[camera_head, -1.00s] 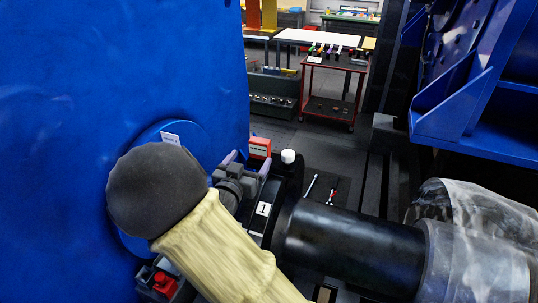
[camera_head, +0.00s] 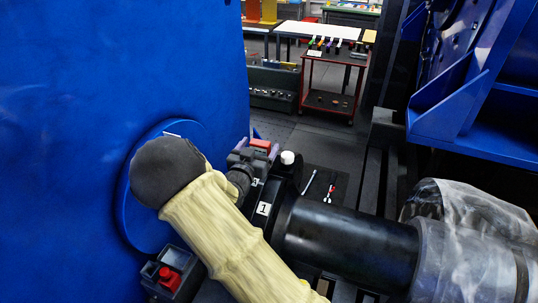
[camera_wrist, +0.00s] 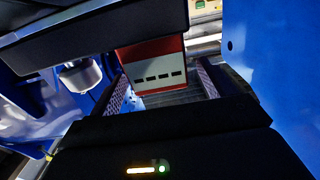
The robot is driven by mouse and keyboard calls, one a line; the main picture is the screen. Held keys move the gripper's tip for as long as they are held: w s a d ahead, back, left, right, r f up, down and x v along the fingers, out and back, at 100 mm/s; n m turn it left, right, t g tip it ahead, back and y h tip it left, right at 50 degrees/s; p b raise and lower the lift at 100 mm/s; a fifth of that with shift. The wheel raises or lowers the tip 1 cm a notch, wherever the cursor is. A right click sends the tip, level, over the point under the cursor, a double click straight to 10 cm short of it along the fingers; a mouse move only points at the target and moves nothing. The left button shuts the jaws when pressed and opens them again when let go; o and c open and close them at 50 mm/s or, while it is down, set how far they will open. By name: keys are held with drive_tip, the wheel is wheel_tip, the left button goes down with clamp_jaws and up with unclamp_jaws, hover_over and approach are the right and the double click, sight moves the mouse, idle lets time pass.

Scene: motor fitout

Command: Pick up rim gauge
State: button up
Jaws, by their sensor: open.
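A red block with a pale face and a row of dark slots, which I take for the rim gauge, shows in the wrist view (camera_wrist: 158,72). In the head view its red top (camera_head: 262,144) shows just past my gripper (camera_head: 252,154). My gripper is open, its two purple-padded fingers (camera_wrist: 163,84) on either side of the line to the block. I cannot tell whether the block is between the fingertips or just beyond them. The block's lower part is hidden, and no finger is seen closed on it.
A big blue panel (camera_head: 80,100) stands close on the left. A black cylinder (camera_head: 340,240) marked 1 lies at right, with a white knob (camera_head: 288,157) near the gripper. A red-button box (camera_head: 170,278) sits low left. A red cart (camera_head: 330,102) stands farther back.

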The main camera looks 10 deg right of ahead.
drive_tip(key=shift+w+d, duration=0.35)
drive_tip(key=shift+w, duration=0.3)
drive_tip(key=shift+s, duration=0.1)
drive_tip(key=shift+d, duration=0.1)
clamp_jaws()
drive_tip(key=shift+r, duration=0.1)
